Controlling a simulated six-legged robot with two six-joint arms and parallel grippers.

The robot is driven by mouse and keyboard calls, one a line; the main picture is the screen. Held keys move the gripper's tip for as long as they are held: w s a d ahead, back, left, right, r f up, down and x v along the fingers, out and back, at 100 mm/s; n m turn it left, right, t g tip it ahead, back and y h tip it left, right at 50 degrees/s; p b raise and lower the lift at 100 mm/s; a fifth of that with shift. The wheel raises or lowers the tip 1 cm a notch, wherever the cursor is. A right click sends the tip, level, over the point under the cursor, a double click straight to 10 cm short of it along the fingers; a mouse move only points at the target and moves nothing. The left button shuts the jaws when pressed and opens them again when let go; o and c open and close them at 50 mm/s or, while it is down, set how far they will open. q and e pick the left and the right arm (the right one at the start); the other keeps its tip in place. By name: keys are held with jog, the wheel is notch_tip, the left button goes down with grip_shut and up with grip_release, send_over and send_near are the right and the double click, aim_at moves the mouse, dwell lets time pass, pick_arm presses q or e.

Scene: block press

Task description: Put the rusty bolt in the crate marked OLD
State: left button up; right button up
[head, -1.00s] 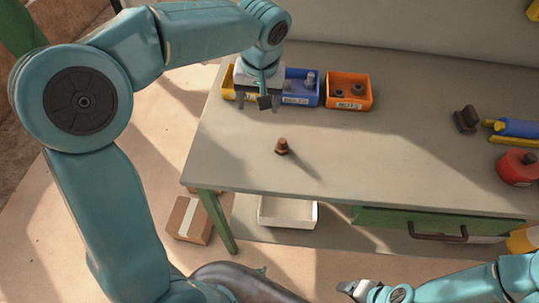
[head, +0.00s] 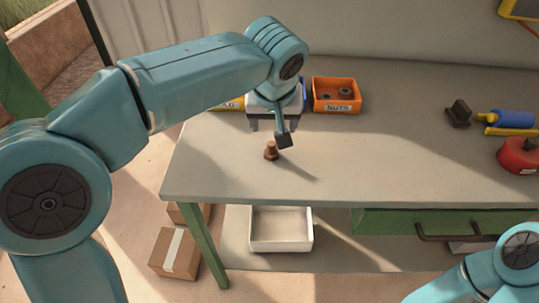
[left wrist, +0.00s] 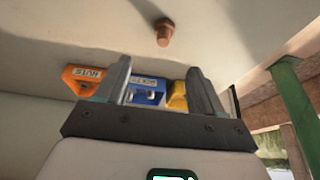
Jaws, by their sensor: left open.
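The rusty bolt (head: 271,150) stands upright on its head on the workbench. It also shows in the left wrist view (left wrist: 164,32), beyond the fingertips. My left gripper (head: 275,126) is open and empty, pointing down just above and behind the bolt; its two fingers also show in the left wrist view (left wrist: 160,68). The yellow crate (head: 227,105) is at the back left, partly hidden by my left arm; only the label's end, "LD", is readable. It shows again in the left wrist view (left wrist: 177,97). My right gripper is out of the picture.
The blue crate (left wrist: 147,90) is between the yellow and the orange NUTS crate (head: 336,95). A dark brown block (head: 458,114), a blue and yellow tool (head: 512,121) and a red can (head: 519,156) are at right. The bench middle is clear. A white tray (head: 281,246) sits below.

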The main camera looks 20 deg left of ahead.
aim_at(271, 145)
pick_arm(q)
jog(key=x, duration=0.7)
jog(key=shift+w+f+b, duration=0.1)
jog(key=shift+f+b, duration=0.1)
jog(key=shift+b, duration=0.15)
jog(key=x, duration=0.6)
jog(key=shift+a, duration=0.3)
jog(key=shift+r, duration=0.1)
grip_shut()
